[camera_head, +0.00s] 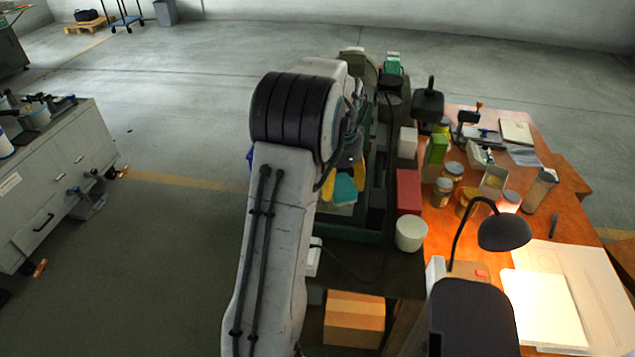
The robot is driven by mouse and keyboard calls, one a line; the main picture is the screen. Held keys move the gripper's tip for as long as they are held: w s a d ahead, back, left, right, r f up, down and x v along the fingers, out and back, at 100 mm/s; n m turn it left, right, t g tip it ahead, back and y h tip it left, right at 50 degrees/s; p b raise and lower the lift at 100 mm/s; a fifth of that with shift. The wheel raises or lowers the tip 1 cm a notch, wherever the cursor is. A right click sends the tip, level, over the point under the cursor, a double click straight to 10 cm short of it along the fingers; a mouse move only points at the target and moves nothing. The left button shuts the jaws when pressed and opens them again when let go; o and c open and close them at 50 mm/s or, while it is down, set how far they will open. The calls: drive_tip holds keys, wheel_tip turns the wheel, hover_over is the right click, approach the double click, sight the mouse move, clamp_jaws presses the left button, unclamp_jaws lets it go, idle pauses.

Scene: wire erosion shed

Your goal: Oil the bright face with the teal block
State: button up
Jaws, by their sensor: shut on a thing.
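My arm reaches forward across the middle of the view, and its ribbed elbow hides much of what lies behind. My gripper (350,158) shows only partly, as a dark shape just right of the elbow, over the machine. It is shut on the teal block (345,188), which shows just below it. Yellow pieces lie beside and below the teal block. I cannot tell whether the block touches anything beneath it. I cannot make out the bright face; the arm and gripper cover part of the machine (384,190) there.
A wooden bench (437,222) with several jars, a green box (436,150) and a black lamp (503,232) stands right of the machine. A red box (408,192) and white tub (411,234) sit close to the arm. A grey cabinet (62,180) stands left, with clear floor between.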

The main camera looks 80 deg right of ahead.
drive_tip(key=shift+s+d, duration=0.35)
drive_tip(key=shift+s, duration=0.15)
drive_tip(key=shift+f, duration=0.2)
hover_over(343, 213)
drive_tip(key=shift+a+f, duration=0.2)
drive_tip(key=shift+f, duration=2.45)
drive_tip(key=shift+f+b, duration=0.85)
drive_tip(key=shift+f, duration=0.15)
drive_tip(key=shift+d, duration=0.1)
